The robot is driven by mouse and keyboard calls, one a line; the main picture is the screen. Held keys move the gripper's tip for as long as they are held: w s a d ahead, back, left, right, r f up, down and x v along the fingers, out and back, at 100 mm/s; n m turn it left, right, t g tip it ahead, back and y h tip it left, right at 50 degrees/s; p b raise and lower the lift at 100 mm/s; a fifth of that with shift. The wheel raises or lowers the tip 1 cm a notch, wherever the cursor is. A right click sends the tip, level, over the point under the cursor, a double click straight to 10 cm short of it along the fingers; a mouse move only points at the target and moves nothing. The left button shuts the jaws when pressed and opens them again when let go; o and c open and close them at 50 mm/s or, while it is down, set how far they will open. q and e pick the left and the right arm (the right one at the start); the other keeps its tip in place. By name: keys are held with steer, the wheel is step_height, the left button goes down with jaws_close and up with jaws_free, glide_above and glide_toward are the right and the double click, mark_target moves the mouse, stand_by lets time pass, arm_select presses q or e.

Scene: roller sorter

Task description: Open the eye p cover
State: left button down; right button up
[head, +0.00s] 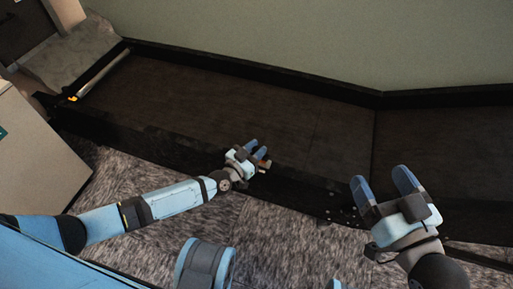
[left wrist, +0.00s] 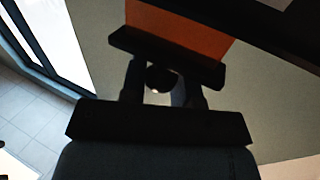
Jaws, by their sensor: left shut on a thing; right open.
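My left gripper (head: 252,157) is at the near edge of the dark conveyor, its fingers pointing up and away. It is shut on a small brown part (head: 262,153) at the conveyor's side rail, which looks like the eye p cover. The fingers hide much of this part. The left wrist view is dark; an orange surface (left wrist: 190,38) shows behind a dark bar, and a dark round thing (left wrist: 160,78) lies below it. My right gripper (head: 388,188) is open and empty at the near edge of the conveyor, further right.
The long dark conveyor (head: 220,95) runs across the view, its bed empty. A pale roller (head: 103,74) lies at its left end. A beige cabinet (head: 35,150) stands at the left. A green-grey wall (head: 300,40) is behind. Grey carpet (head: 290,230) lies in front.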

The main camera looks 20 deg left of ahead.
arm_select(q)
step_height(320, 180, up, 5)
steer(key=p, duration=0.4)
steer(key=shift+r, duration=0.15)
step_height(320, 180, up, 3)
steer(key=p, duration=0.4)
steer(key=shift+r, duration=0.2)
arm_select(e)
step_height(320, 180, up, 10)
steer(key=s+m+t, duration=0.1)
steer(key=m+t, duration=0.1)
steer(key=t, duration=0.1)
steer(key=shift+s+f+m, duration=0.15)
steer(key=shift+s+m, duration=0.2)
steer(key=shift+m, duration=0.05)
arm_select(q)
steer(key=c, duration=0.9)
jaws_free()
steer(key=shift+r, duration=0.1)
arm_select(e)
steer(key=shift+a, duration=0.1)
